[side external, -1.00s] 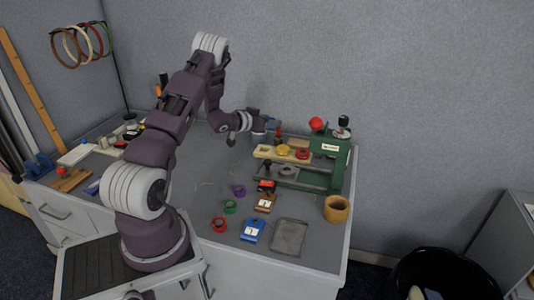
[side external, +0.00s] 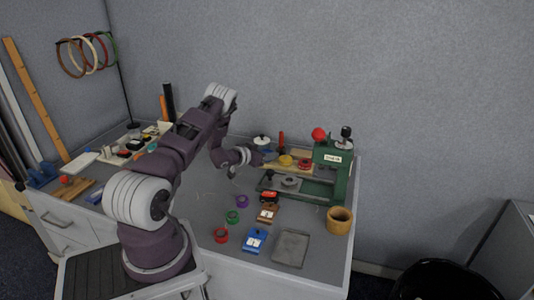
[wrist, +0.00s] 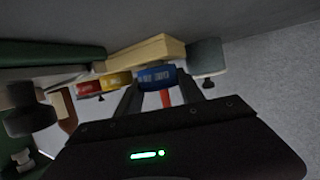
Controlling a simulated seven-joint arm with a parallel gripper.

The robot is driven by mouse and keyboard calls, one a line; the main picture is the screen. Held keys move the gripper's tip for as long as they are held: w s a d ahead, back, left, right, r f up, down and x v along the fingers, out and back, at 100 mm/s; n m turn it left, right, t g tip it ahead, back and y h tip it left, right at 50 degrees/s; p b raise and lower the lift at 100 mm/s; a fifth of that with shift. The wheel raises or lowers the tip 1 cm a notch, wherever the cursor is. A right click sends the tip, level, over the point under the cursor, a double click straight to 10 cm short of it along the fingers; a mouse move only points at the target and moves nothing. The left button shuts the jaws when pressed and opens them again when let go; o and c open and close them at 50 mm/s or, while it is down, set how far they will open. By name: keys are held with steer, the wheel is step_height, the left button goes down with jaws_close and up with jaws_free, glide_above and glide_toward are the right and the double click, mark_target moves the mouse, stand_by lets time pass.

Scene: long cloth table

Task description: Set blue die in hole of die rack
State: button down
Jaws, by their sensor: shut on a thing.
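The die rack is a pale wooden bar (wrist: 152,53), seen in the wrist view just beyond my fingers; in the side view it lies at the back of the table, partly hidden by my gripper. A yellow die (side external: 285,160) and a red die (side external: 304,164) sit on it. They also show in the wrist view as the yellow die (wrist: 118,80) and the red die (wrist: 91,87). My gripper (side external: 264,156) is low at the rack's left end. The blue die (wrist: 157,77) is between its fingertips, beside the yellow die. The hole is hidden, and I cannot tell whether the die touches the rack.
A green press (side external: 334,180) stands right of the rack. A grey pot (side external: 262,142) is close behind my gripper. Blue (side external: 254,240) and brown (side external: 268,213) blocks, a grey tray (side external: 291,248) and a wooden cup (side external: 339,220) stand in front. The table between my base and the rack is mostly clear.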

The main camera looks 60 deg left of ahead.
steer(key=shift+f, duration=0.25)
steer(key=c, duration=1)
jaws_free()
